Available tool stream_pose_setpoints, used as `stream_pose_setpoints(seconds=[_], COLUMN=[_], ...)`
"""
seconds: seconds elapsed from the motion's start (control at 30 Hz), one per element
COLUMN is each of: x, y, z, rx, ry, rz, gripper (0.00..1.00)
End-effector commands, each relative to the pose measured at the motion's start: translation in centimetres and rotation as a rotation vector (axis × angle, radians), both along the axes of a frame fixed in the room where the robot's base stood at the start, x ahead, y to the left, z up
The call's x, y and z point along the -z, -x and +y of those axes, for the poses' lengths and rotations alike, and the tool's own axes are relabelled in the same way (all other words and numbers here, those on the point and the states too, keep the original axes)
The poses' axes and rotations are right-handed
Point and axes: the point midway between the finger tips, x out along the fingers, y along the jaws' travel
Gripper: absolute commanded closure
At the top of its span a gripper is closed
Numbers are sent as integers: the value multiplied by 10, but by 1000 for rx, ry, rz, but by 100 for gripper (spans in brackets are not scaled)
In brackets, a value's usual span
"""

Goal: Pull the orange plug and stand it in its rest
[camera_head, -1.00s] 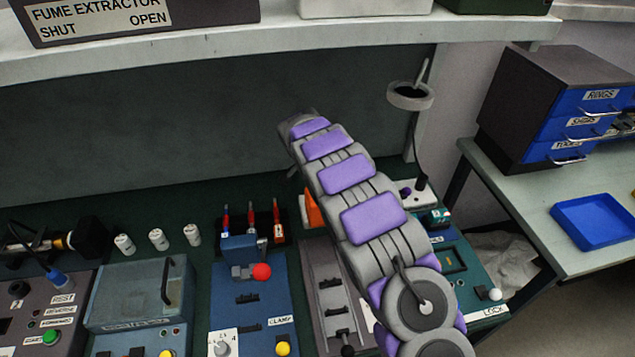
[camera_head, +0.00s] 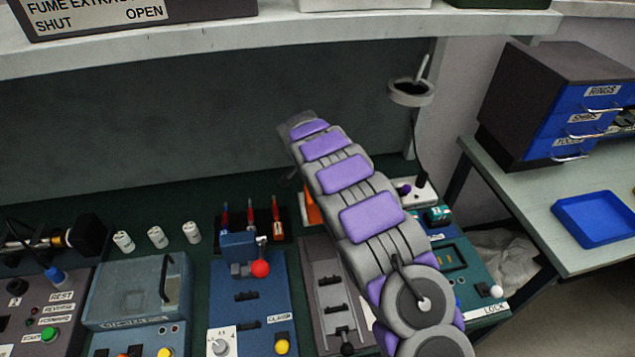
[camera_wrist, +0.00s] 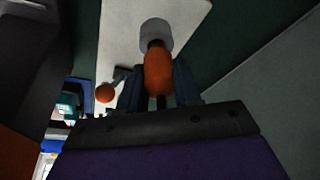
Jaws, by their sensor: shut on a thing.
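In the wrist view, the orange plug (camera_wrist: 158,72) is a rounded orange grip with dark ends. It sits between the two dark fingers of my gripper (camera_wrist: 158,88), which is shut on it. The plug's far end points at a grey cylinder (camera_wrist: 156,36) on a pale plate (camera_wrist: 120,40); I cannot tell whether it is seated there. In the head view my arm hides the gripper and the plug. I cannot make out the rest for the plug.
An orange ball (camera_wrist: 105,92) is left of the fingers in the wrist view. In the head view, a clamp unit with a red ball (camera_head: 260,268) and several panels line the bench. A shelf (camera_head: 200,45) runs above; a blue tray (camera_head: 596,220) is at right.

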Motion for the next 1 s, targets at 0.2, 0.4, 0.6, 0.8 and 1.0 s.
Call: stream_pose_setpoints(seconds=[0.2, 0.4, 0.6, 0.8, 1.0], x=[6, 10, 15, 17, 16], y=[0, 0, 0, 0, 0], z=[1, 1, 2, 2, 1], rx=[-1, -1, -1, -1, -1], ry=[0, 0, 0, 0, 0], rz=[0, 0, 0, 0, 0], gripper=[100, 100, 100, 59, 40])
